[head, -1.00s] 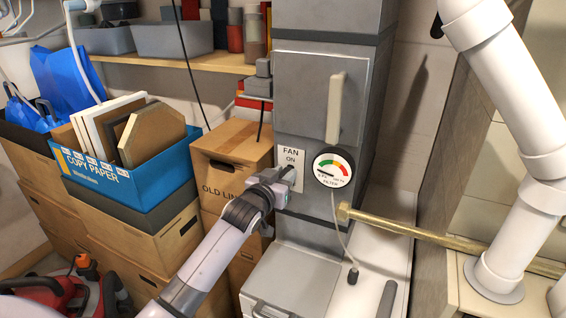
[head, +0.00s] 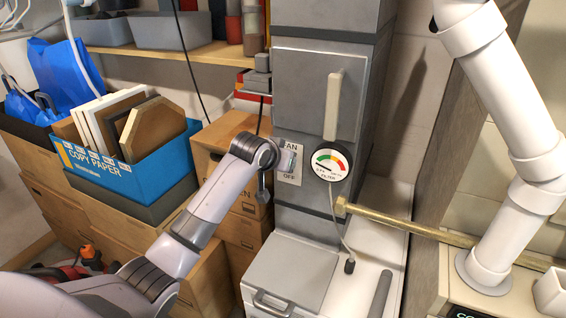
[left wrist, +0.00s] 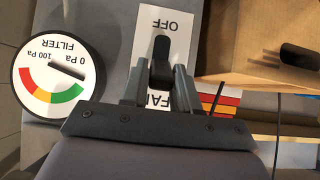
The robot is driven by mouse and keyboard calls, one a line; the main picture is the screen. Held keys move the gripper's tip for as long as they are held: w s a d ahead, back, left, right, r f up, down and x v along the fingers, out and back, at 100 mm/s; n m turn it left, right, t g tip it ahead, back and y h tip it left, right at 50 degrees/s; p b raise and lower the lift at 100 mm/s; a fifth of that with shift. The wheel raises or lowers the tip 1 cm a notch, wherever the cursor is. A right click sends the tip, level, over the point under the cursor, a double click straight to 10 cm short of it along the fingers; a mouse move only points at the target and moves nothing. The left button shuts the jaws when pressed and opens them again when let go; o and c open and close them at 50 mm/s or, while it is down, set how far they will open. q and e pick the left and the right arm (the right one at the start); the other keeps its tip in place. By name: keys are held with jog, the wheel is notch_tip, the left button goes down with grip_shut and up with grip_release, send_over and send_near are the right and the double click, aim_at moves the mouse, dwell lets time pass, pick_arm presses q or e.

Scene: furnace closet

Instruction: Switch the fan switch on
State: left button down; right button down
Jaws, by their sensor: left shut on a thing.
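The fan switch is a white plate (head: 290,180) on the grey furnace cabinet, left of the filter gauge, marked FAN above and OFF below. In the left wrist view the plate (left wrist: 180,25) appears upside down, with OFF at the top. A black switch lever (left wrist: 161,48) stands out from it. My left gripper (head: 289,158) is at the upper part of the plate and covers the ON mark. In the left wrist view my left gripper (left wrist: 160,78) has its fingers on both sides of the lever, shut on it. The right gripper is not in view.
The round filter gauge (head: 331,164) is close on the right, with a cabinet handle (head: 333,105) above it. A brass pipe (head: 405,228) runs right below. Cardboard boxes and a blue copy paper box (head: 150,180) stand left. A white pipe (head: 510,160) stands right.

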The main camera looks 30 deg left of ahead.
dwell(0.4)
pick_arm(q)
jog(key=c, duration=0.9)
grip_release()
jog(key=shift+v, duration=3.55)
